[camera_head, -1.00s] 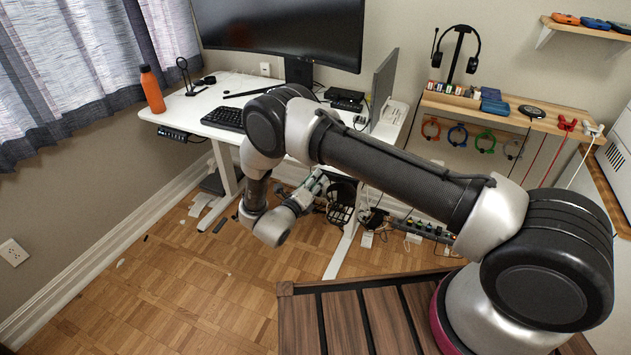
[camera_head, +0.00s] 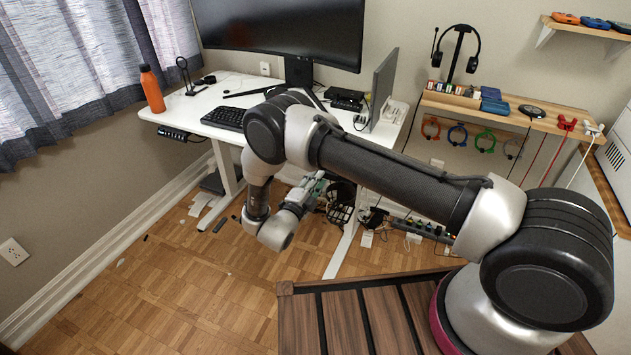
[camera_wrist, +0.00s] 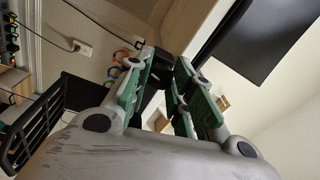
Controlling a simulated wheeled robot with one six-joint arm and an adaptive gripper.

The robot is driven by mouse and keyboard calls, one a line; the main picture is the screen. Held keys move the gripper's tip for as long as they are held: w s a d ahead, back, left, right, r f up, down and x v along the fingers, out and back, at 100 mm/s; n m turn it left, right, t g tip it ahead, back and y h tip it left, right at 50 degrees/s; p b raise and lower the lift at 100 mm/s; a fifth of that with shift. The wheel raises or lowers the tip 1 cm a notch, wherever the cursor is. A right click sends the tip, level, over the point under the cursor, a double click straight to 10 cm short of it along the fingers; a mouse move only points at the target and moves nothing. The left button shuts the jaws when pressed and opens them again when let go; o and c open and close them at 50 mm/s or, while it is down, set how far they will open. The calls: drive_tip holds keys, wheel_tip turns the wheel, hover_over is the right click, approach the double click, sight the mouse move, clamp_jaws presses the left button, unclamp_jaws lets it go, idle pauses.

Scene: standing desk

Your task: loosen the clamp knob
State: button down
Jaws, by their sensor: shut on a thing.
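My gripper (camera_wrist: 166,68) has its green-padded fingers closed around a dark piece, the clamp knob (camera_wrist: 158,74), in the wrist view. The fingers hide much of the knob, so its shape and turn angle are unclear. Above it in that view is the pale desk edge (camera_wrist: 197,28). In the head view, my gripper (camera_head: 314,184) is below the front right part of the white desk (camera_head: 222,101); the knob cannot be made out there.
A black wire basket (camera_head: 341,204) hangs under the desk beside my gripper; it also shows in the wrist view (camera_wrist: 38,125). A power strip (camera_head: 420,228) with cables lies to the right. The monitor (camera_head: 290,30) stands on the desk. Open floor (camera_head: 190,280) lies at front left.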

drive_tip(key=n, duration=0.9)
drive_tip(key=n+y, duration=0.1)
drive_tip(key=n, duration=0.9)
drive_tip(key=n+y, duration=0.1)
drive_tip(key=n, duration=0.9)
drive_tip(key=shift+s+d, duration=0.25)
drive_tip(key=shift+d, duration=0.05)
drive_tip(key=shift+n, duration=0.4)
drive_tip(key=c, duration=1.2)
unclamp_jaws()
drive_tip(key=shift+c, duration=0.2)
drive_tip(key=shift+o, duration=0.2)
drive_tip(key=shift+a, duration=0.1)
